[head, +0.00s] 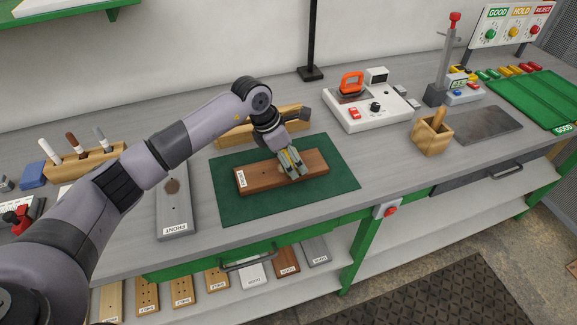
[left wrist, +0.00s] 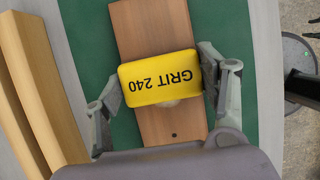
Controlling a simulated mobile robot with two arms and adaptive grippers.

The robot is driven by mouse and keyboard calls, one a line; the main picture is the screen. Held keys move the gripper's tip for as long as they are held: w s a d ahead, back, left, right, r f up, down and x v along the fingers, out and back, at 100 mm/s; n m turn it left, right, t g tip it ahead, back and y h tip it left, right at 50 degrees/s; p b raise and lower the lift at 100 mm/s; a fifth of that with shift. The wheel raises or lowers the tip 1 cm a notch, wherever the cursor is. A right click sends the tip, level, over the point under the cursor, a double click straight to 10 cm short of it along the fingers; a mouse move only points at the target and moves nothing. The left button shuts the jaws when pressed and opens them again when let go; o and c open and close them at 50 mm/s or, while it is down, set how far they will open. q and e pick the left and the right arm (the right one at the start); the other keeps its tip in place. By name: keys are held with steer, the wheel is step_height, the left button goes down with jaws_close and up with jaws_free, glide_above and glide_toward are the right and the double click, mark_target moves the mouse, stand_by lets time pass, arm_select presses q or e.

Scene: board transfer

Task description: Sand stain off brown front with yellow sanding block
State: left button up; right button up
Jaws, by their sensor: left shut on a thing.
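The brown front (head: 255,180) lies flat on a green mat (head: 228,207), with a white label at its left end. My left gripper (head: 292,163) is over the right half of this board. It is shut on the yellow sanding block (left wrist: 160,78), marked GRIT 240, with one finger at each short end. The block is at or just above the board's face; I cannot tell if it touches. A pale round stain (left wrist: 170,103) shows partly from under the block's edge on the brown front in the left wrist view. My right gripper is not in view.
A grey front (head: 177,212) with a dark stain lies left of the mat. A wooden rail (head: 235,136) stands behind the mat. A white station (head: 375,115) with an orange-handled tool and a wooden box (head: 432,138) stand to the right.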

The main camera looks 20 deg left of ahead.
mark_target(283, 167)
arm_select(q)
steer(key=shift+s+a, duration=0.5)
steer(key=shift+a, duration=0.2)
steer(key=shift+s+a, duration=0.45)
steer(key=shift+a, duration=0.2)
steer(key=shift+w+d+f+b, duration=0.1)
steer(key=shift+w+d+b, duration=0.2)
steer(key=shift+d, duration=0.1)
steer(key=shift+w+d+b, duration=0.5)
steer(key=shift+d, duration=0.3)
steer(key=shift+w+d+b, duration=0.45)
steer(key=shift+w+d, duration=0.05)
steer(key=shift+d, duration=0.3)
steer(key=shift+s+a, duration=0.4)
steer(key=shift+a, duration=0.35)
steer(key=shift+s+a, duration=0.45)
steer(key=shift+a, duration=0.2)
steer(key=shift+s+a, duration=0.45)
steer(key=shift+a, duration=0.15)
step_height(283, 167, up, 7)
steer(key=p, duration=0.3)
